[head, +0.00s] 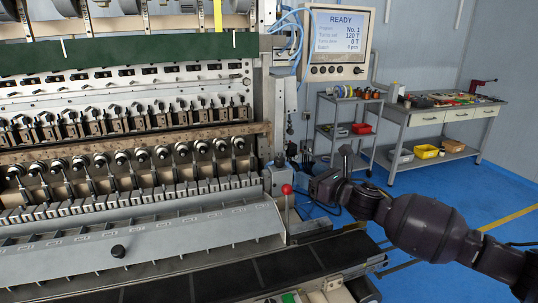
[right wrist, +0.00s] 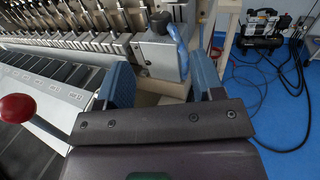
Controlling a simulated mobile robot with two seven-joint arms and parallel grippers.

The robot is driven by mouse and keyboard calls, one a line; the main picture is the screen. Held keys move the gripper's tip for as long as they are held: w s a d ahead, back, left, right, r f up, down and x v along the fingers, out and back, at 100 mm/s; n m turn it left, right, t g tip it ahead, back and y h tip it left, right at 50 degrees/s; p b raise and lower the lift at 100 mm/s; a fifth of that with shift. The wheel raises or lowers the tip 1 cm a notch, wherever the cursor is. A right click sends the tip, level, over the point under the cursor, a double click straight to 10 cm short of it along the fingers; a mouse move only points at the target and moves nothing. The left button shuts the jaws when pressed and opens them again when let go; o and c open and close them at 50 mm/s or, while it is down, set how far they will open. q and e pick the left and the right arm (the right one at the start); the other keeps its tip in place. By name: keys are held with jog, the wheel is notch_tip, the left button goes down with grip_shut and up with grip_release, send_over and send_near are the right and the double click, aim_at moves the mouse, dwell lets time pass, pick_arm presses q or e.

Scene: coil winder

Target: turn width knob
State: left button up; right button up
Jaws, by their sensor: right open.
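A small dark round knob (head: 279,160) shows on the right end of the coil winder, beside the grey upright housing. A dark round part, perhaps the same knob (right wrist: 160,21), shows in the right wrist view beyond the gap between my fingers. Another black knob (head: 118,251) stands on the sloping front plate. I cannot tell for certain which is the width knob. My right gripper (head: 306,172) is at the machine's right end, near the first knob. In the wrist view its two blue fingers (right wrist: 163,82) are apart with nothing between them. My left gripper is out of view.
A lever with a red ball (head: 287,189) stands close left of my right gripper; the ball (right wrist: 17,108) shows left in the wrist view. A screen (head: 340,32) reads READY. A shelf cart (head: 345,130) and workbench (head: 440,112) stand behind.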

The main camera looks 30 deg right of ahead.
aim_at(283, 160)
jog(key=w, duration=0.3)
jog(key=w+a, duration=0.1)
jog(key=w, duration=0.6)
jog(key=shift+a+b, duration=0.3)
jog(key=shift+w, duration=0.35)
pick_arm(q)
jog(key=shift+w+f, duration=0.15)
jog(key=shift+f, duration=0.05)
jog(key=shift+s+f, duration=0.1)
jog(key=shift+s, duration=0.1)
pick_arm(e)
jog(key=shift+c, duration=0.3)
